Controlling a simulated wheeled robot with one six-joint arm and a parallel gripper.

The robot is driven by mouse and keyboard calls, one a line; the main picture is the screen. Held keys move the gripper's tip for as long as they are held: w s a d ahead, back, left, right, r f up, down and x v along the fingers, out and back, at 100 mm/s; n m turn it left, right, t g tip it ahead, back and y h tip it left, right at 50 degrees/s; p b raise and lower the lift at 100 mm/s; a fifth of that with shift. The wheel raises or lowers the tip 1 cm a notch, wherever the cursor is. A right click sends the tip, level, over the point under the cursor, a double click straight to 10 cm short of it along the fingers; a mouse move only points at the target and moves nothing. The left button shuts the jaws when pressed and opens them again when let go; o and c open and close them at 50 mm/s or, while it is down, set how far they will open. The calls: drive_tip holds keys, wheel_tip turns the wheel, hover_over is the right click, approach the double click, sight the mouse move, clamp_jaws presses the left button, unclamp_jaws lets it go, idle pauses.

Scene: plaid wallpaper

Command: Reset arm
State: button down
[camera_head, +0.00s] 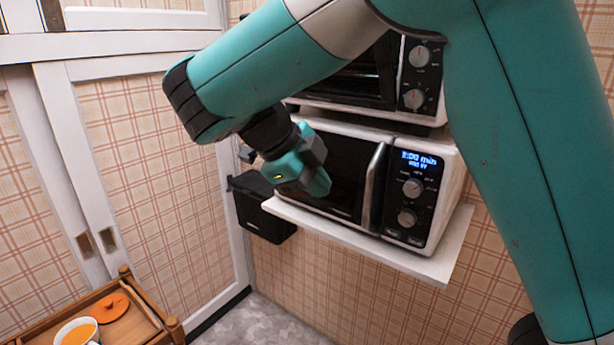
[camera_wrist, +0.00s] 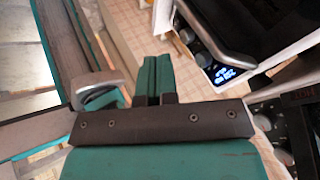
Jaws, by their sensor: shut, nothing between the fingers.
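My gripper (camera_wrist: 154,80) shows in the wrist view with its two teal fingers pressed together and nothing between them. In the head view my teal arm reaches across the top, and the gripper (camera_head: 318,185) hangs in front of the left part of a white microwave (camera_head: 450,185). The microwave stands on a white wall shelf, its door shut, its display lit blue. My gripper hides part of the microwave's dark door. I cannot tell whether the gripper touches it.
A second oven (camera_head: 421,75) sits above the microwave. The white shelf (camera_head: 430,268) juts from the plaid wall. A black box (camera_head: 262,215) hangs at its left. A wooden tray table (camera_head: 140,325) at the lower left holds a cup (camera_head: 77,333) and an orange lid (camera_head: 111,307). White sliding doors stand left.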

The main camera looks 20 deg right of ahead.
drive_tip(key=s+a+f+n+y, duration=0.1)
drive_tip(key=s+n+y, duration=0.3)
drive_tip(key=n, duration=0.7)
drive_tip(key=s+a+n+y, duration=0.3)
drive_tip(key=s+n, duration=0.6)
drive_tip(key=n, duration=0.3)
drive_tip(key=s+a+f+n+y, duration=0.1)
drive_tip(key=s+a+n+y, duration=0.2)
drive_tip(key=n, duration=0.9)
drive_tip(key=s+y, duration=0.1)
drive_tip(key=s, duration=0.2)
drive_tip(key=shift+s+a+f+t+y, duration=0.25)
drive_tip(key=shift+a+f+t+y, duration=0.05)
drive_tip(key=shift+f, duration=0.05)
